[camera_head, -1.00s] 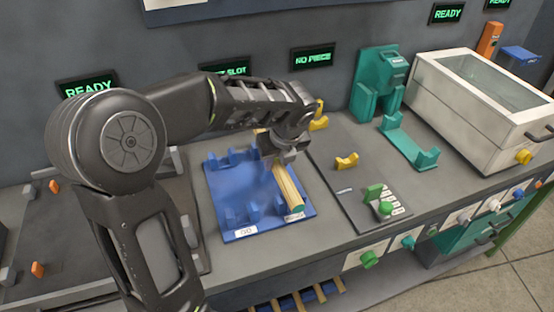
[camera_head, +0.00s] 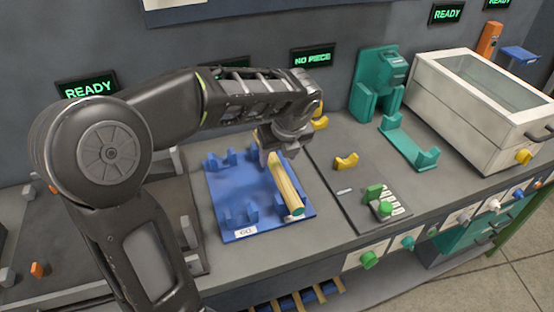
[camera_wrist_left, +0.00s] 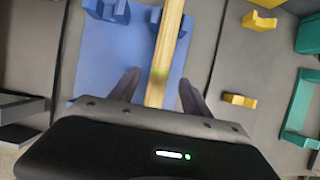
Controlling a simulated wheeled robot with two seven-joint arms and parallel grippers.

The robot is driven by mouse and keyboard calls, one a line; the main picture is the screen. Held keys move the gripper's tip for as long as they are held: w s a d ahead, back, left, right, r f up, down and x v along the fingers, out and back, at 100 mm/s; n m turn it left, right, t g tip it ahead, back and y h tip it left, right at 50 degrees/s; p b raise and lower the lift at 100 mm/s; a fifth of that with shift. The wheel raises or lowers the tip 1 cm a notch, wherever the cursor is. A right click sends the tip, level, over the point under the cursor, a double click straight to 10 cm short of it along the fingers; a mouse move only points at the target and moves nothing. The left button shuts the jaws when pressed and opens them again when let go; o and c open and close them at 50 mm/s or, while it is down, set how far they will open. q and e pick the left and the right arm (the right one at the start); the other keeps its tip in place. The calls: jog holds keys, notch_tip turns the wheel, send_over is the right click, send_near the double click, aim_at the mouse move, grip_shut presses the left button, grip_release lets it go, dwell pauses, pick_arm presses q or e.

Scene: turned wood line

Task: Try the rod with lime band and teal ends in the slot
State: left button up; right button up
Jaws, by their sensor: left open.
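A pale wooden rod (camera_head: 285,188) lies along the right side of the blue tray (camera_head: 233,190), its near end teal. In the left wrist view the rod (camera_wrist_left: 170,35) runs between my fingers and shows a faint lime band; its far end is out of view. My left gripper (camera_head: 272,156) is at the rod's far part in the head view. In the left wrist view the left gripper (camera_wrist_left: 158,82) is open, one finger on each side of the rod with gaps between. My right gripper is not in view.
Right of the tray is a dark panel with a yellow cradle (camera_head: 346,161) and a green knob (camera_head: 384,208). A teal stand (camera_head: 378,85) and a white box with a glass lid (camera_head: 480,95) stand farther right. A "NO PIECE" sign (camera_head: 313,56) hangs behind.

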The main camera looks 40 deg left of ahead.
pick_arm(q)
jog(key=v, duration=0.4)
jog(key=shift+d+r, duration=0.1)
jog(key=shift+r, duration=0.05)
jog(key=shift+r, duration=0.1)
